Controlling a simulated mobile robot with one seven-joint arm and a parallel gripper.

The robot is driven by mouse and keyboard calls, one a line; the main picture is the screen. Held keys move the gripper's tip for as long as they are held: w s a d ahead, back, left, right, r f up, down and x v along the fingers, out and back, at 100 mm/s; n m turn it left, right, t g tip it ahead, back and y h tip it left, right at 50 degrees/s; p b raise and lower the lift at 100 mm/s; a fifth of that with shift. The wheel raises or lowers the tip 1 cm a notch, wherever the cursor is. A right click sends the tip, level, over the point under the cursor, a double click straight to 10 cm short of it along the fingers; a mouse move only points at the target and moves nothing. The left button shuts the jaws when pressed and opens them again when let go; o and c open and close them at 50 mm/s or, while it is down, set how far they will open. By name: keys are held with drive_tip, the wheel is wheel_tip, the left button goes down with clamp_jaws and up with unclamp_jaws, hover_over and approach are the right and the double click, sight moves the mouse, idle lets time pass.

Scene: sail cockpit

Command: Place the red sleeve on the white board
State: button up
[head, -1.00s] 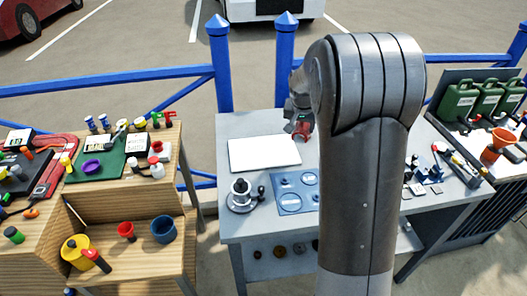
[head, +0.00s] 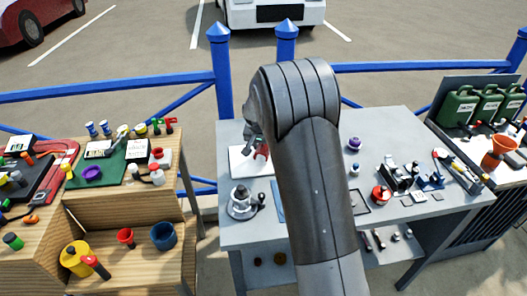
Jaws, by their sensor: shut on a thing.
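The white board (head: 240,167) lies flat on the grey table, left of my arm, and its right part is hidden behind my arm and gripper. My gripper (head: 256,143) shows small beside my arm, over the board's upper right part. It is shut on the red sleeve (head: 262,150), of which only a small part shows. I cannot tell whether the sleeve touches the board or hangs above it.
A metal fixture with a knob (head: 242,203) stands just in front of the board. A red round pot (head: 381,195) and a purple item (head: 354,143) stand right of my arm. A wooden bench (head: 130,215) with several items is at left.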

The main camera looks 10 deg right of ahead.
drive_tip(key=shift+f, duration=1.25)
drive_tip(key=shift+f, duration=0.15)
drive_tip(key=o, duration=1.1)
